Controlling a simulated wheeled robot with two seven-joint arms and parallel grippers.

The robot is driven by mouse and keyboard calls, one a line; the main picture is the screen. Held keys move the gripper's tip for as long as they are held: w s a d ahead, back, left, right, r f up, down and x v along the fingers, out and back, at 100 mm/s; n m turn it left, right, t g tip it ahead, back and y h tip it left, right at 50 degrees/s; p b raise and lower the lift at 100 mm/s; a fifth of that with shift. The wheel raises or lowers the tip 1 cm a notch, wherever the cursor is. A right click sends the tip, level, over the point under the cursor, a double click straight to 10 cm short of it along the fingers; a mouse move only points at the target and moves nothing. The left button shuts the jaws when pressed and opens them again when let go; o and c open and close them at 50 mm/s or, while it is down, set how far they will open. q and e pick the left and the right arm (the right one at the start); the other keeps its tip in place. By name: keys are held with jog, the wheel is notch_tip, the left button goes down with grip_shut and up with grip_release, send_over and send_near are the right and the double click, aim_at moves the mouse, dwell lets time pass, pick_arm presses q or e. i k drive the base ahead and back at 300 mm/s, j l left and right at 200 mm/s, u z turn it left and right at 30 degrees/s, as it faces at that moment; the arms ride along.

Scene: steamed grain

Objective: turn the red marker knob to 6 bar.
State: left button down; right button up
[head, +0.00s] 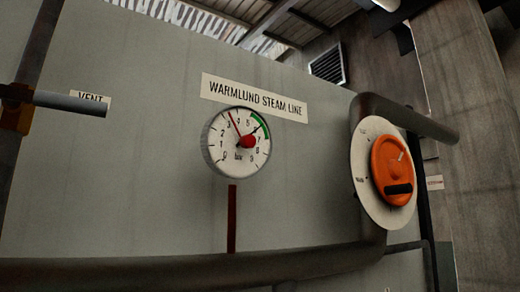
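A round white pressure gauge (225,150) marked "bar" is mounted on the grey panel under the sign "WARMLUND STEAM LINE" (254,96). A thin red marker hand (233,123) points up and left, around the 3 to 4 figures. A dark needle points up and right, towards the green band (260,124) at the upper right of the scale. The knob hides part of the dial, and the figures there are too small to read surely. Neither gripper shows in the head view.
An orange handwheel (385,160) with a black grip stands on a white disc (363,180) to the right. A thick dark pipe (170,272) crosses below the gauge. A grey bar (70,102) juts in beside the "VENT" label at left. The space before the gauge is clear.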

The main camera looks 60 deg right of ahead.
aim_at(246, 141)
jog(key=z, duration=1.8)
jog(key=l+u, duration=0.4)
jog(key=l, duration=1.7)
